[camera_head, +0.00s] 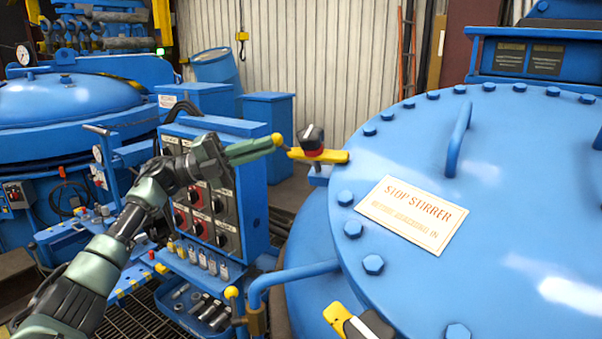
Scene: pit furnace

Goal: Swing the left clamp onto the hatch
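The blue hatch (480,190) is a large round bolted lid with a curved handle and a "STOP STIRRER" plate, filling the right side. A yellow clamp (335,157) with a black and red knob sits on a small blue bracket at the hatch's left edge. Its right end is close to the rim; I cannot tell whether it bears on the lid. My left gripper (262,148) reaches in from the left, its green fingers close together. Their tips are at a yellow ball (277,140) just left of the clamp; whether they grip it is unclear. My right gripper is not seen.
A second yellow and black clamp (341,318) shows at the bottom edge, partly cut off. A blue bent rail (295,272) runs beside the hatch. A tray of tools (200,312) lies low at left.

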